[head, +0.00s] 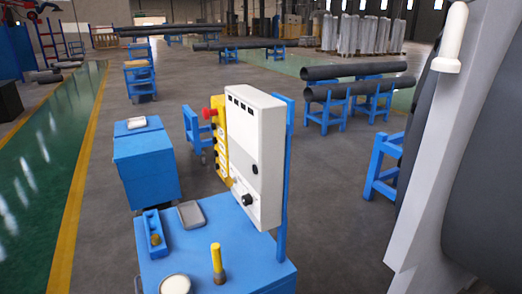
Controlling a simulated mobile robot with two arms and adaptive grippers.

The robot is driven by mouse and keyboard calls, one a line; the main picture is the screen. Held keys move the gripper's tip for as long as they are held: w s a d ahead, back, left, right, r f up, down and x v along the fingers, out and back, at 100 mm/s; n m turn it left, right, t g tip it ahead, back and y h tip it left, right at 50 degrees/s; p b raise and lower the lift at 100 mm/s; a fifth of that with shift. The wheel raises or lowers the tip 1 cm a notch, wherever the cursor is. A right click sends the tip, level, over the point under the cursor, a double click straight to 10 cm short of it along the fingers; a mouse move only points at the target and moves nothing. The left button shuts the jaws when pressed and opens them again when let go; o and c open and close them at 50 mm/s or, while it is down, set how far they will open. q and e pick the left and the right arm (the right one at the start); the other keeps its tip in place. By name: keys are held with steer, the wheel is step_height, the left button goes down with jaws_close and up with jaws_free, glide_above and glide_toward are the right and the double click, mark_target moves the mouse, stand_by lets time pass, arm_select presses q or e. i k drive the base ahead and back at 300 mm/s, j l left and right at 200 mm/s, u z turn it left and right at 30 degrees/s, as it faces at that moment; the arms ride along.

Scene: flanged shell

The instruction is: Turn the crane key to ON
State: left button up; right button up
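A white control box (256,150) stands upright on a blue post at the back right edge of a blue cart (205,245). Low on its front is a small dark round knob (247,200), which may be the crane key switch. Its setting and any ON marking are too small to read. A yellow pendant (219,140) with a red button (208,113) hangs on the box's left side. Neither of my grippers shows in the head view.
On the cart are a yellow-handled tool (217,260), a grey tray (191,214), a blue block (153,230) and a pale round dish (174,284). A blue cabinet (146,165) stands behind left. A large pale upright piece (425,160) and dark cylinder (492,150) fill the right.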

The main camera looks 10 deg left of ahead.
mark_target(229, 181)
steer(key=k+j+z, duration=0.1)
steer(key=j+z, duration=0.15)
steer(key=k+j+z, duration=0.1)
steer(key=j+z, duration=0.15)
steer(key=j, duration=0.2)
steer(key=k+j+z, duration=0.45)
steer(key=j, duration=0.2)
steer(key=i, duration=0.1)
